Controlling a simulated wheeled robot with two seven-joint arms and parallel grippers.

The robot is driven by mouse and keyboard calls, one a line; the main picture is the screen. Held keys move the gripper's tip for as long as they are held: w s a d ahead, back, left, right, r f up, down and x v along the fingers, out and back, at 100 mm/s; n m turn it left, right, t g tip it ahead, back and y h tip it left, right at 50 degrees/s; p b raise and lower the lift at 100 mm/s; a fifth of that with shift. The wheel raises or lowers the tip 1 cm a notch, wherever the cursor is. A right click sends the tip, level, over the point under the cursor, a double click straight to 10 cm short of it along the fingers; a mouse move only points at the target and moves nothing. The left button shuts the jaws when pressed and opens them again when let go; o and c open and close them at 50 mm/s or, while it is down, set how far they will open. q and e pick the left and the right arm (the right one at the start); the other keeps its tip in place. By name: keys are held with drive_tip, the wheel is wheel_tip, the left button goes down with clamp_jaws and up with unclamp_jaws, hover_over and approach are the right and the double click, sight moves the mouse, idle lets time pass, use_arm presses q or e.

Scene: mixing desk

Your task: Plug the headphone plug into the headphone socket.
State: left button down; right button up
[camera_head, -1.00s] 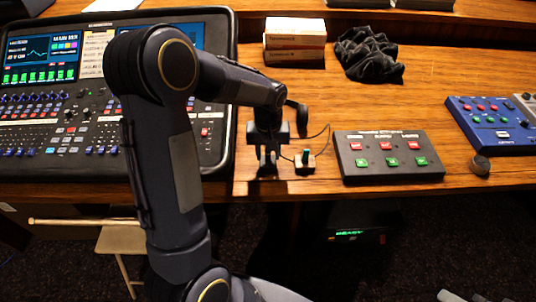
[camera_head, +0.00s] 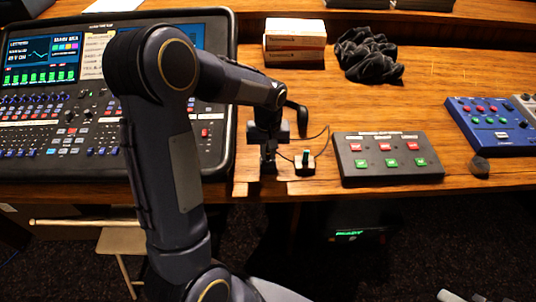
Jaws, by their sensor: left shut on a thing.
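My left gripper (camera_head: 268,164) points down just above the wooden desk near its front edge, right of the mixing console. Its fingers are shut on a small dark thing, which I take for the headphone plug; the fingers mostly hide it. A thin black cable (camera_head: 327,137) loops right of the gripper. Black headphones, partly hidden behind my arm, show as a dark curved piece (camera_head: 298,118). I cannot make out the headphone socket. My right gripper is out of view.
The mixing console (camera_head: 220,150) is at left, partly behind my arm. A black button box (camera_head: 385,177) stands right of the pale block. Stacked boxes (camera_head: 294,42), a black cloth (camera_head: 368,57) and a blue device (camera_head: 490,125) are farther off. Mid-right desk is clear.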

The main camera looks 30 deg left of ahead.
use_arm(q)
drive_tip(key=shift+r+p, duration=1.9)
drive_tip(key=shift+r, duration=0.8)
